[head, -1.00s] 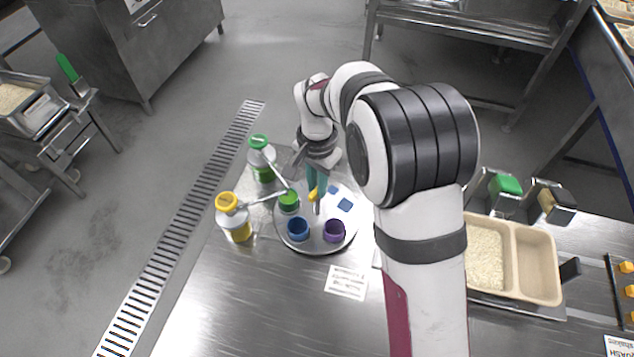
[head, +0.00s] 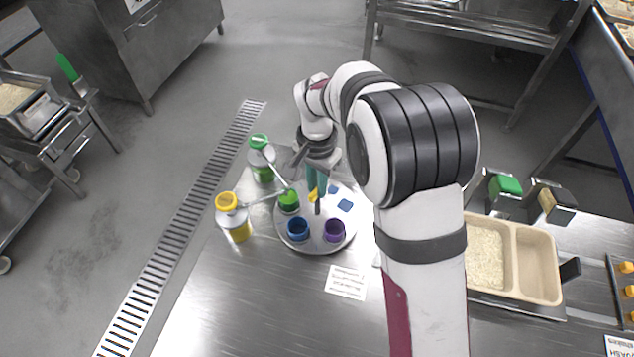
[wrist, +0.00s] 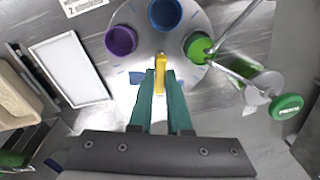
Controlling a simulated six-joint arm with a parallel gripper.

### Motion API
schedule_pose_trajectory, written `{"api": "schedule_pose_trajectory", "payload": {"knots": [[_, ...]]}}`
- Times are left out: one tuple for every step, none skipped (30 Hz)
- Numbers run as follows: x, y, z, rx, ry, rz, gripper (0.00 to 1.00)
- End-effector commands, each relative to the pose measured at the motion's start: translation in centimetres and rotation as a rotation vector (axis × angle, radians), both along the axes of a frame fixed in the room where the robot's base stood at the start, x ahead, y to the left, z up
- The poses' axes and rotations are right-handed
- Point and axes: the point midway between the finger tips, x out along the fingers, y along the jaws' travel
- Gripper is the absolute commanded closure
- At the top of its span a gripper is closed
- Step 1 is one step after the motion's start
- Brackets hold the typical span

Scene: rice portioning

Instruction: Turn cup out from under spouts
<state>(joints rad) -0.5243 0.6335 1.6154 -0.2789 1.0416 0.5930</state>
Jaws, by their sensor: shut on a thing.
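A round pale turntable (head: 322,247) carries a green cup (head: 289,204), a blue cup (head: 298,229) and a purple cup (head: 335,230). The green cup sits at its left side, at the tips of the spouts from a green-capped bottle (head: 262,160) and a yellow-capped bottle (head: 234,222). My gripper (wrist: 160,80) is shut on a yellow handle (wrist: 158,66) on the turntable, between its teal fingers. In the wrist view the green cup (wrist: 198,47) is to the right, the blue cup (wrist: 164,13) ahead and the purple cup (wrist: 121,40) to the left.
Blue marks (head: 345,205) show on the turntable's bare right side. A printed label (head: 346,283) lies in front of it. A beige tray (head: 536,262) with rice in one half stands to the right. The steel table is clear at the front left.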

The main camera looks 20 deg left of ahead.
Motion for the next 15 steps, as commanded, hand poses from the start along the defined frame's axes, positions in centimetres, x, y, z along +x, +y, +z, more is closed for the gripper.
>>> {"api": "schedule_pose_trajectory", "payload": {"knots": [[0.02,0.02,0.08,0.001,-0.001,0.0,1.0],[0.02,0.02,0.08,0.001,-0.001,0.0,1.0],[0.02,0.02,0.08,0.001,-0.001,0.0,1.0],[0.02,0.02,0.08,0.001,-0.001,0.0,1.0],[0.02,0.02,0.08,0.001,-0.001,0.0,1.0],[0.02,0.02,0.09,0.001,-0.001,0.0,1.0],[0.02,0.03,0.09,0.001,-0.001,0.0,1.0],[0.02,0.03,0.09,0.001,-0.001,0.0,1.0],[0.03,0.03,0.09,0.001,-0.001,-0.001,1.0],[0.03,0.03,0.09,0.001,-0.001,-0.003,1.0],[0.03,0.03,0.09,0.001,-0.001,-0.005,1.0],[0.03,0.03,0.09,0.001,-0.001,-0.009,1.0],[0.03,0.03,0.09,0.001,-0.001,-0.013,1.0],[0.03,0.03,0.09,0.001,-0.001,-0.017,1.0],[0.03,0.03,0.09,0.001,-0.001,-0.024,1.0]]}}
